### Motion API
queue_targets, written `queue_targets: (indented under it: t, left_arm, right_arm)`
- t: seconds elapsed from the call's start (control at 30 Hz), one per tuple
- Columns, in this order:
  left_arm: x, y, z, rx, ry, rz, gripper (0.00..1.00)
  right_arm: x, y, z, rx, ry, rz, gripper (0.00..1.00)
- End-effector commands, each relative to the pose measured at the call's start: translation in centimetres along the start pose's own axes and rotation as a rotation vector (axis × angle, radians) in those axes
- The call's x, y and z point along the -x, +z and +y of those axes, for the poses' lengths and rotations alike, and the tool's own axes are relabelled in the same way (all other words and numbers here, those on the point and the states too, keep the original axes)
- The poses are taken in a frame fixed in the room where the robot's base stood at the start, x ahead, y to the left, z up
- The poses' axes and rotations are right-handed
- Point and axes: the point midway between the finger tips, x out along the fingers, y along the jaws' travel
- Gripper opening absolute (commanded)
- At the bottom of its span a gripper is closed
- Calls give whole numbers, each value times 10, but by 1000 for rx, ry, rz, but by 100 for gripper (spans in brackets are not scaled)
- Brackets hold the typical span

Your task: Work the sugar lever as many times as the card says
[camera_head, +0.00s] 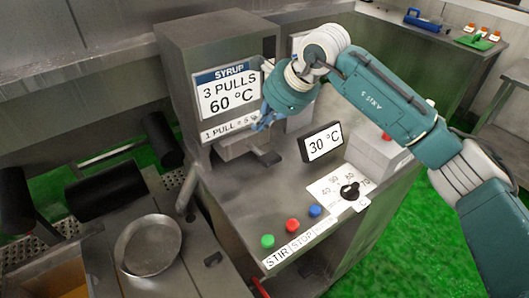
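The card (229,92) on the tall metal cabinet reads "SYRUP, 3 PULLS, 60 °C". Below it a label (228,128) begins "1 PULL = 5"; its end is hidden by my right gripper. My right gripper (260,127) reaches in from the right and points down in front of the cabinet, beside the label. Its fingers are small and blurred, so their opening does not show. A dark tab (269,158), perhaps the sugar lever's end, sticks out at the metal ledge (236,146) below the gripper. I cannot tell whether they touch. My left gripper is out of view.
A black dial (349,190) and green (267,241), red (292,225) and blue (315,211) buttons sit on the counter. A round metal pan (148,246) is at lower left. A red button (387,136) tops a grey box (376,156).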

Motion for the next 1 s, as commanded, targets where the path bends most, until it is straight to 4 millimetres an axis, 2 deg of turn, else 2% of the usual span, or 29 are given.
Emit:
queue_targets:
  t: [0.5, 0.63, 0.77, 1.0]
  left_arm:
    - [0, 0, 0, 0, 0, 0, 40]
    - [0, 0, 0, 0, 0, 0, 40]
    - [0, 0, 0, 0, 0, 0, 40]
    - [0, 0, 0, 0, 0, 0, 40]
  right_arm:
    - [0, 0, 0, -1, 0, 0, 0]
    - [2, 2, -1, -50, -4, 4, 0]
    - [7, 5, -6, -218, -22, 19, 0]
    - [19, 11, -16, -636, -72, 42, 0]
